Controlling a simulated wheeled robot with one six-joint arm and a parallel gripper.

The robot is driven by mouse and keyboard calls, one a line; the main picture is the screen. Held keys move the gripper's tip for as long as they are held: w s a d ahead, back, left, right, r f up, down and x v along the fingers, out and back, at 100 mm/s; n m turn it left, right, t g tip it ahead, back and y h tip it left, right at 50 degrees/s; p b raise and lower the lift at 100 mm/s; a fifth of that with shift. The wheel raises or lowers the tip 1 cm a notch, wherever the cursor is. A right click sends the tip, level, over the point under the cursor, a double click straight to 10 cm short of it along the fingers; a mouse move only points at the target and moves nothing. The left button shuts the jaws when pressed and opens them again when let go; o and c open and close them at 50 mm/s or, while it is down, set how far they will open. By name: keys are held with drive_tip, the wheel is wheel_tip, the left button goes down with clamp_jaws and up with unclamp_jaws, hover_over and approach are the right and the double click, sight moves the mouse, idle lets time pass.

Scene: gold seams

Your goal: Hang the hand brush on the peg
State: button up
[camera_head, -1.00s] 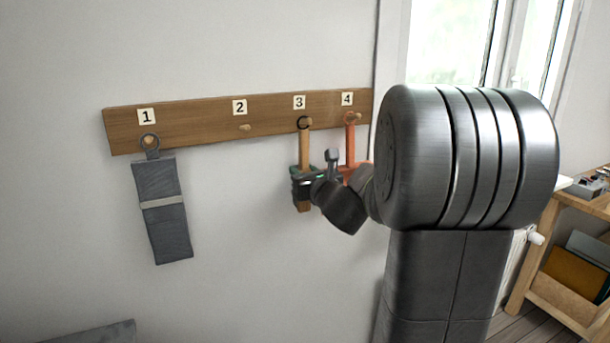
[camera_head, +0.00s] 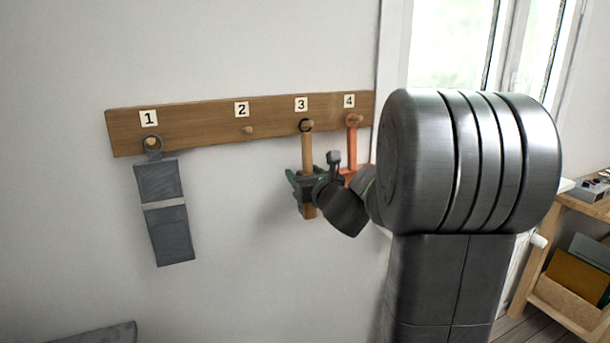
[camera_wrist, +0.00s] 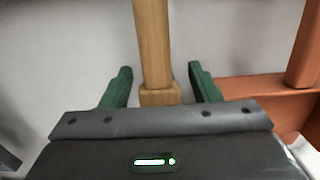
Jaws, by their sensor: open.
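The hand brush (camera_head: 308,152), with a wooden handle and a dark ring at its top, hangs upright at peg 3 (camera_head: 309,124). The ring appears to be around the peg. My gripper (camera_head: 306,180) is open at the lower part of the brush. In the wrist view, the green fingers of my gripper (camera_wrist: 160,72) stand on either side of the wooden handle (camera_wrist: 154,45), with a gap on each side. A wider wooden block of the brush shows between them.
A wooden rail (camera_head: 200,124) on the wall bears pegs numbered 1 to 4. A grey cloth piece (camera_head: 166,210) hangs at peg 1, and peg 2 (camera_head: 247,129) is bare. An orange dustpan-like thing (camera_head: 352,145) hangs at peg 4, close to the right of my gripper.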

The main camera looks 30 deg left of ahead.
drive_tip(key=b+v, duration=0.1)
drive_tip(key=v, duration=1.2)
drive_tip(key=shift+s+d, duration=0.25)
drive_tip(key=shift+s, duration=0.1)
drive_tip(key=p+x, duration=0.1)
drive_tip(key=x, duration=1.2)
drive_tip(key=shift+w+a, duration=0.25)
drive_tip(key=shift+w, duration=0.05)
drive_tip(key=shift+w+r, duration=0.1)
drive_tip(key=shift+r, duration=0.05)
drive_tip(key=shift+d+p, duration=0.1)
drive_tip(key=shift+p, duration=0.2)
